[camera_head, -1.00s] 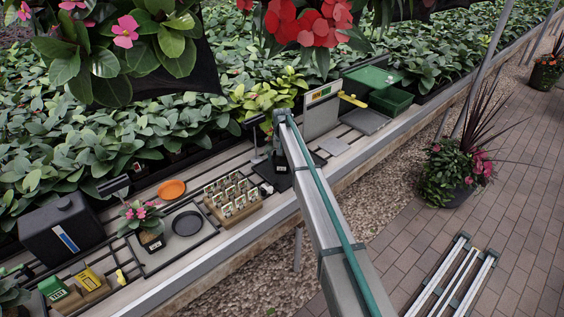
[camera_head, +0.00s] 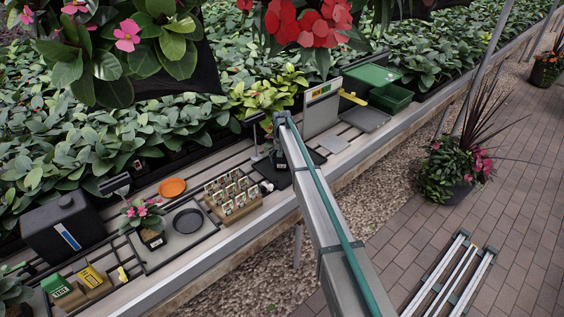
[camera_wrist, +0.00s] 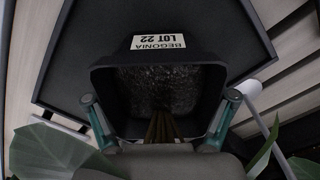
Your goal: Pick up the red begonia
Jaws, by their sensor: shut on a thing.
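A black square pot (camera_wrist: 160,88) with a label reading BEGONIA LOT 22 fills the middle of the wrist view. It holds dark soil, with brown stems at its near side. In the head view my arm hides most of the pot and the gripper.
A pink-flowered potted plant (camera_head: 146,218), orange saucer (camera_head: 172,187), dark round dish (camera_head: 187,221) and crate of small labelled packets (camera_head: 233,194) stand left on the bench. A scale (camera_head: 332,142) and green bins (camera_head: 388,97) stand right. Red blooms (camera_head: 308,22) hang overhead.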

